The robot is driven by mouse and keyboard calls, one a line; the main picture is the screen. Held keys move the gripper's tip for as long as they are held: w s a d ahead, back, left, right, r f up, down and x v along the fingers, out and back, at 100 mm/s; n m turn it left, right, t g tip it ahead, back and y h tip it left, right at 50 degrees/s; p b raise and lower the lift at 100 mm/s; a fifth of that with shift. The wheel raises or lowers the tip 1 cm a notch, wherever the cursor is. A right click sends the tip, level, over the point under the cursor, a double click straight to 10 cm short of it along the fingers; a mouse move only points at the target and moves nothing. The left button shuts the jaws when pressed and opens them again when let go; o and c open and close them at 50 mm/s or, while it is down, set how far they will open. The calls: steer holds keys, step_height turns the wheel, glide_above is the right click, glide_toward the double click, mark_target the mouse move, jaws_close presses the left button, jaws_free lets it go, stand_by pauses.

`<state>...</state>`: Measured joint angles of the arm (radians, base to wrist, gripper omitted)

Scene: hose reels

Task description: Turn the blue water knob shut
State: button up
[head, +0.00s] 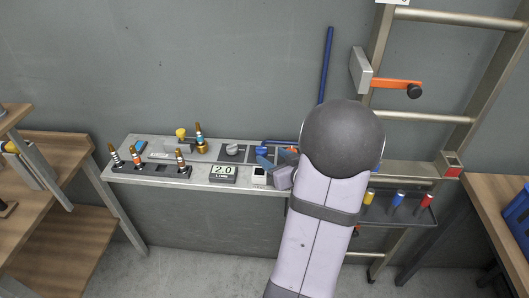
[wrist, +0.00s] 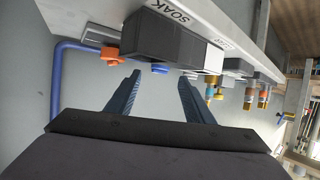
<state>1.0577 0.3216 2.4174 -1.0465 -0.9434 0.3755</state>
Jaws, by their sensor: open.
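The blue water knob (head: 262,149) is at the right part of the grey wall shelf, close to my gripper. The fingers also show in the wrist view (wrist: 160,78). I cannot tell whether either finger touches the knob. My arm and wrist hide part of the shelf's right end in the head view.
An orange knob (wrist: 110,55) sits beside the blue one, near a blue pipe (wrist: 56,90).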

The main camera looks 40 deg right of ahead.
mark_target(262, 150)
steer(key=shift+x, duration=3.15)
steer(key=shift+f, duration=0.1)
steer(key=shift+p, duration=0.3)
steer(key=c, duration=1)
